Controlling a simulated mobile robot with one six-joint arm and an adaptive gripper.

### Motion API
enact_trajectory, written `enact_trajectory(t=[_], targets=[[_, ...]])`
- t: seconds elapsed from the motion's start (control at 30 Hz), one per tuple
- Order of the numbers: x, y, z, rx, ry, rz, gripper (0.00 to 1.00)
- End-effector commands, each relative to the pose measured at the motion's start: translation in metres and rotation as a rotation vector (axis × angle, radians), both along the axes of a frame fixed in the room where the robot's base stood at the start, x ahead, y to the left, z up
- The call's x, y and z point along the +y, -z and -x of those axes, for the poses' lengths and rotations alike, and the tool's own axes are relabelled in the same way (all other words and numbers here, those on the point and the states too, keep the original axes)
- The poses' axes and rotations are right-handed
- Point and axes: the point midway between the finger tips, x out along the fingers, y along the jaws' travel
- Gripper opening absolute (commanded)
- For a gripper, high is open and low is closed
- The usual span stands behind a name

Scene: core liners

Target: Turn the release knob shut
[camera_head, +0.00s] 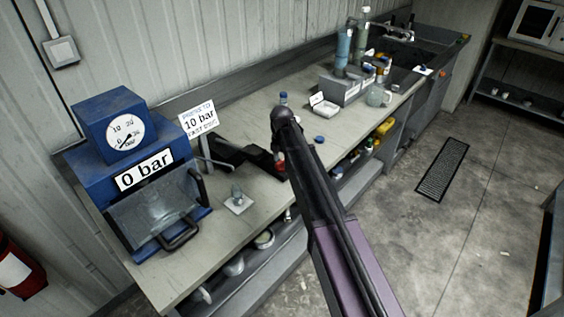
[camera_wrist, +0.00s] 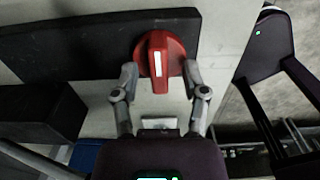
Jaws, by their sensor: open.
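The red release knob (camera_wrist: 172,48) has a raised handle with a white stripe, which points toward the bottom of the wrist view. It sits at the end of a dark flat base (camera_wrist: 75,45). My gripper (camera_wrist: 160,76) is open, with one finger on each side of the knob's handle; I cannot tell whether they touch it. In the head view only a sliver of red (camera_head: 280,166) shows beside my arm, and my gripper is mostly hidden.
A sign (camera_head: 199,121) reading 10 bar stands behind the dark base (camera_head: 240,155). A small glass item (camera_head: 237,194) sits on a pale square in front. Bottles (camera_head: 343,50) and a grey box (camera_head: 345,90) stand farther along the bench (camera_head: 200,252).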

Motion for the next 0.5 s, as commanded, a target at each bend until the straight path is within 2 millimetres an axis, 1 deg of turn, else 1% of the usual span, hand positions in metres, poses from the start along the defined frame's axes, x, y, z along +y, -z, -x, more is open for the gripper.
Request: enact_trajectory(t=[0.17, 0.2, 0.23, 0.27, 0.3, 0.37, 0.4, 0.5], targets=[[0.0001, -0.0002, 0.0, 0.0, 0.0, 0.0, 0.57], [0.0001, -0.0002, 0.0, 0.0, 0.0, 0.0, 0.51], [0.0001, -0.0002, 0.0, 0.0, 0.0, 0.0, 0.42], [0.0003, -0.0002, 0.0, 0.0, 0.0, 0.0, 0.33], [0.0003, -0.0002, 0.0, 0.0, 0.0, 0.0, 0.21], [0.0003, -0.0002, 0.0, 0.0, 0.0, 0.0, 0.04], [0.0002, -0.0002, 0.0001, 0.0, 0.0, 0.0, 0.0], [0.0002, -0.0002, 0.0002, 0.001, 0.0, 0.001, 0.0]])
